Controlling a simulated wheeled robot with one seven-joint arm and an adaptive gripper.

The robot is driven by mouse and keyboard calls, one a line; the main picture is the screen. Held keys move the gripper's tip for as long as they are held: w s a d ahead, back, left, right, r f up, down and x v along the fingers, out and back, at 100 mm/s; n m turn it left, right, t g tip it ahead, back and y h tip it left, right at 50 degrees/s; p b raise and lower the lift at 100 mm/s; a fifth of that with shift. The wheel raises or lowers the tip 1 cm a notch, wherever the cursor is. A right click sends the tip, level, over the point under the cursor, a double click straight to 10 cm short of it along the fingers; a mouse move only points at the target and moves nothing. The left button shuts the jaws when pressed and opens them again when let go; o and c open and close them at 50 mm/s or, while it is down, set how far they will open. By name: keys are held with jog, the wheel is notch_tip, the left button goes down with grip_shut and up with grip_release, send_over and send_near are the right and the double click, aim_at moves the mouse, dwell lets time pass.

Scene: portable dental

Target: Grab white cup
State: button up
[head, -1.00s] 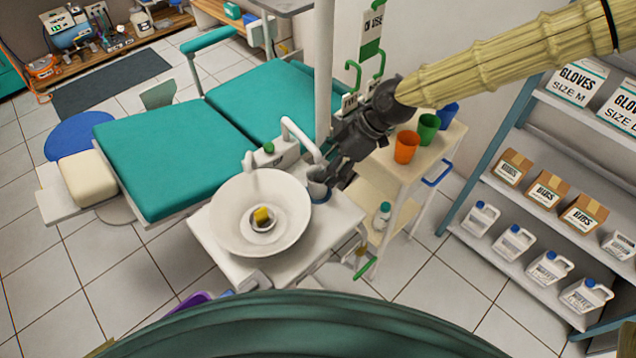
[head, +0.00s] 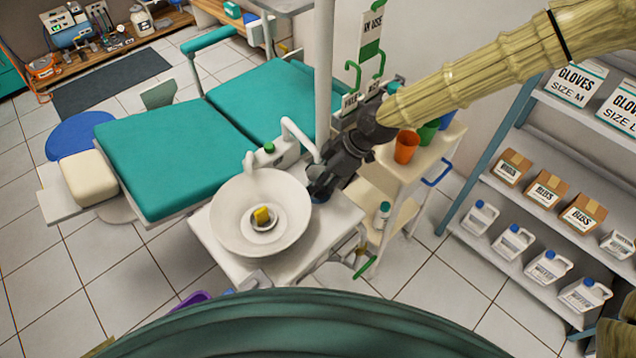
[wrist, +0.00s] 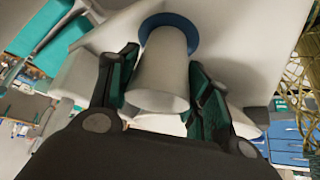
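The white cup (wrist: 160,75) stands between the two fingers of my gripper (wrist: 163,62) in the wrist view, on a round blue base (wrist: 181,28). The fingers lie on either side of it and look spread, with a narrow gap at the left; contact at the right is hard to tell. In the head view my gripper (head: 320,188) is low at the right of the white basin, beside the curved spout, and hides the cup.
The white basin (head: 232,235) holds a yellow item (head: 261,215). A curved white spout (head: 300,138) and a pole (head: 324,70) rise close to my gripper. An orange cup (head: 406,146) and a green cup (head: 428,132) stand on the cart at right.

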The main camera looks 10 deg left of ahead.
dwell(0.3)
jog(key=shift+r, duration=0.15)
jog(key=shift+s+d+r, duration=0.1)
jog(key=shift+s+d, duration=0.1)
jog(key=shift+d, duration=0.1)
jog(key=s+d+b, duration=0.1)
jog(key=s+d, duration=0.8)
jog(key=d, duration=0.5)
jog(key=shift+s+b, duration=0.3)
